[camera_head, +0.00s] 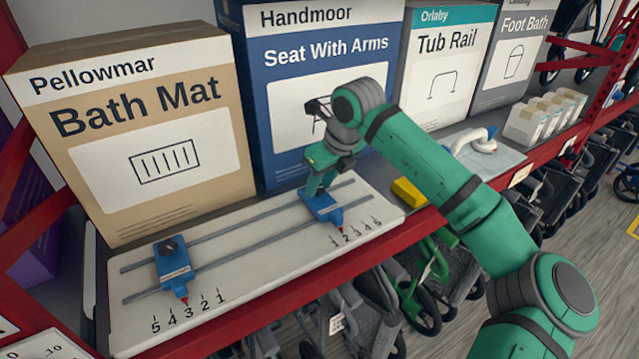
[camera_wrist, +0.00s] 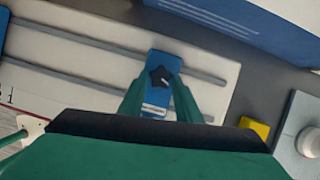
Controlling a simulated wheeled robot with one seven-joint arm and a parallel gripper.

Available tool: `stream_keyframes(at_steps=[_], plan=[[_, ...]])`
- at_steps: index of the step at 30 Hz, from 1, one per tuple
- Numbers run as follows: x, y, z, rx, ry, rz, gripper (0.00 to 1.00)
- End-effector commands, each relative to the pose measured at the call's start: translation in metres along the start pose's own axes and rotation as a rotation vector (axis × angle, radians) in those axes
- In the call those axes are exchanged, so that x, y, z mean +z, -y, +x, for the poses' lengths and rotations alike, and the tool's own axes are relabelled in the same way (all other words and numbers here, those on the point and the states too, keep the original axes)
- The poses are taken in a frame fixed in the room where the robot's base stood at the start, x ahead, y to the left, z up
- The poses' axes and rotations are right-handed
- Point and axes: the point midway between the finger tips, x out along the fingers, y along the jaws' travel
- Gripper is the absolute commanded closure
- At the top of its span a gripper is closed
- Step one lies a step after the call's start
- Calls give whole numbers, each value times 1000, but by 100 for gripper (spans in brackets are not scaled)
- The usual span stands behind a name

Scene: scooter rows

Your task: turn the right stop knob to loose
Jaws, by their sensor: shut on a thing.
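My gripper (camera_head: 318,188) points down onto this stop and is shut on the knob; in the head view my fingers hide the knob. The left stop (camera_head: 172,262) is a like blue slider with a black knob, its red tip near 3 on the left scale. The white board (camera_head: 262,278) carries both rails.
Tall boxes stand behind the board: Bath Mat (camera_head: 150,205), Seat With Arms (camera_head: 262,120) and Tub Rail (camera_head: 425,105). A yellow block (camera_head: 408,192) lies just right of the board. The red shelf edge (camera_head: 270,338) runs along the front.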

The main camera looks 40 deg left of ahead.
Motion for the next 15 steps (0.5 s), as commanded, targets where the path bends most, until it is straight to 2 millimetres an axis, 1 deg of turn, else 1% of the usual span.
stream_keyframes(at_steps=[15], plan=[[5,5,0,188,3,-453,92]])
